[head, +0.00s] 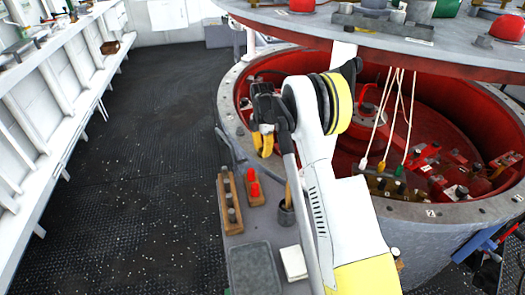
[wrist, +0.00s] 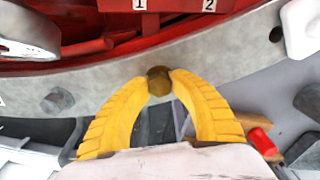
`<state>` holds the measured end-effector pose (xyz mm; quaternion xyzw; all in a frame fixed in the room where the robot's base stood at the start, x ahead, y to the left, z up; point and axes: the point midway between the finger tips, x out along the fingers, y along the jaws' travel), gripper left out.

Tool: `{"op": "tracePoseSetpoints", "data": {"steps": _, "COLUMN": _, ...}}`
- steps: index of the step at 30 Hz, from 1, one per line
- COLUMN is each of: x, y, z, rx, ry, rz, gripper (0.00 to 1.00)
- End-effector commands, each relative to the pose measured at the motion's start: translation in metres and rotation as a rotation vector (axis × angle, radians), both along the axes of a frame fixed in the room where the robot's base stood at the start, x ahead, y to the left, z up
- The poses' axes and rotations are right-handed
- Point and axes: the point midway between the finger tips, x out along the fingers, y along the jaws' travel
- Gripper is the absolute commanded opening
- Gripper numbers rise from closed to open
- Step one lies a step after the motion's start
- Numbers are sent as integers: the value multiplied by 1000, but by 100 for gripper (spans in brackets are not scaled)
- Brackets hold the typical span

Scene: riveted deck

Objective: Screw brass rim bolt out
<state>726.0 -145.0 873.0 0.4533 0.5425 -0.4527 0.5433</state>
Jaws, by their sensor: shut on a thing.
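The brass rim bolt (wrist: 159,82) shows in the wrist view on the grey rim (wrist: 110,105) of the red-lined drum. My gripper (wrist: 159,84) has its two yellow fingers closed around the bolt's head, one on each side. In the head view my gripper (head: 264,142) is at the left part of the rim, and its yellow fingers point down. The bolt is hidden there behind the gripper. How far the bolt sits in the rim cannot be told.
A side shelf holds a wooden rack (head: 230,203), red pieces (head: 252,182), a grey tray (head: 254,268) and a cup (head: 286,213). A round plate (head: 400,45) overhangs the drum.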

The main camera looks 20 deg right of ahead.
Motion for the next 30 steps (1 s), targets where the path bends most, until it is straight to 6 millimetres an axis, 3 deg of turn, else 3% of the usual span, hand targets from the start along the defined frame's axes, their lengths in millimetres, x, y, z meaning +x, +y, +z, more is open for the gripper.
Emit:
{"op": "tracePoseSetpoints", "data": {"steps": 18, "x": -2, "y": 1, "z": -2, "rx": 3, "ry": 5, "rz": 584, "gripper": 0}}
{"op": "tracePoseSetpoints", "data": {"steps": 30, "x": -2, "y": 1, "z": -2, "rx": 3, "ry": 5, "rz": 879, "gripper": 0}}
